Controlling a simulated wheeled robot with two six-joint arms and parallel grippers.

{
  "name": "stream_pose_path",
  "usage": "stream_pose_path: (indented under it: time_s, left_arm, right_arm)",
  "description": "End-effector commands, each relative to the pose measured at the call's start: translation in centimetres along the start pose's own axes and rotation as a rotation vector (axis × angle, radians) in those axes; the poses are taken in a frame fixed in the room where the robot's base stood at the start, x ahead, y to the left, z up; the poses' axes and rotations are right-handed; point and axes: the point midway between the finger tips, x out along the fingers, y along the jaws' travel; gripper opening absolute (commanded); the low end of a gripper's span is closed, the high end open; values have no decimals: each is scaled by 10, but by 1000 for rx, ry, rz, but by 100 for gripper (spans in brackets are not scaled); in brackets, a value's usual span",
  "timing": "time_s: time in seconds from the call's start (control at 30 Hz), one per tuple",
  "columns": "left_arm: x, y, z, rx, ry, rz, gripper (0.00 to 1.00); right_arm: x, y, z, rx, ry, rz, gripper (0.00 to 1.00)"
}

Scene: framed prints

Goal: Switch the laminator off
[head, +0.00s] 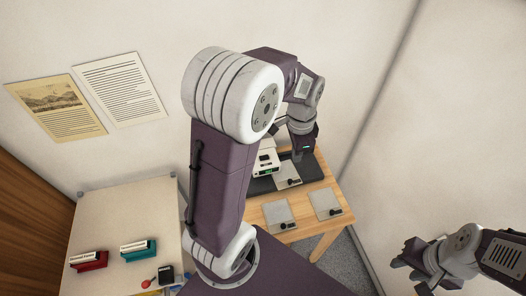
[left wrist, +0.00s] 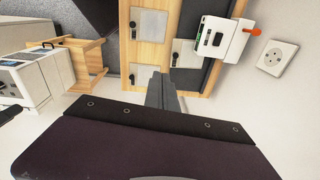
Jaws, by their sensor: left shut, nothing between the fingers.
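A white boxy machine that looks like the laminator (head: 267,158) stands on the wooden table at the back. In the left wrist view the laminator (left wrist: 218,38) shows a dark panel with a small green display and an orange-red lever (left wrist: 250,27) on its side. My left gripper (left wrist: 163,80) is shut and empty, apart from the machine, with its tips in front of a grey plate. In the head view its fingertips are hidden. My right gripper (head: 405,256) hangs at the lower right, far from the table; its jaw gap is unclear.
Several grey plates with black knobs, one a plate (head: 325,203), lie on the wooden table (head: 313,226); some rest on a dark mat (left wrist: 197,78). A pale table (head: 118,215) at left holds red and teal objects.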

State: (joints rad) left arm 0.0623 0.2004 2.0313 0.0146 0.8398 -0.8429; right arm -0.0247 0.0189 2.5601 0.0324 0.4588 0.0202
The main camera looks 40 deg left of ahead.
Motion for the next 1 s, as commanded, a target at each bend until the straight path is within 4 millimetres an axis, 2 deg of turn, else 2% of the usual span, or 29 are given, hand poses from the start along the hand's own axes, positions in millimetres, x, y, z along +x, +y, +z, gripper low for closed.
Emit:
stream_pose_path:
  time_s: [0.03, 0.17, 0.2, 0.3, 0.33, 0.43, 0.53, 0.87, 1.0]
  left_arm:
    - [2, -27, -4, 41, -5, -2, 0]
    - [10, -100, 4, 102, -22, -2, 0]
    - [17, -120, 11, 88, -26, -2, 0]
    - [40, -163, 37, -3, -33, -4, 0]
    - [47, -169, 45, -26, -37, 2, 0]
    - [65, -172, 66, -72, -54, 37, 0]
    - [70, -173, 76, -95, -59, 45, 0]
    - [70, -173, 76, -97, -58, 43, 0]
    - [86, -172, 77, -97, -60, 47, 0]
  right_arm:
    - [4, 0, 0, 0, 0, 0, 36]
    - [10, 0, 1, 0, 0, 0, 36]
    - [11, 0, 1, 0, 0, 0, 36]
    - [15, 0, 2, 0, 0, 0, 36]
    - [16, 0, 2, 0, 0, 0, 36]
    - [17, 0, 2, 0, 0, 0, 36]
    - [17, 0, 2, 0, 0, 0, 36]
    - [16, 0, 2, 0, 0, 0, 36]
    - [15, 0, 2, 0, 0, 0, 36]
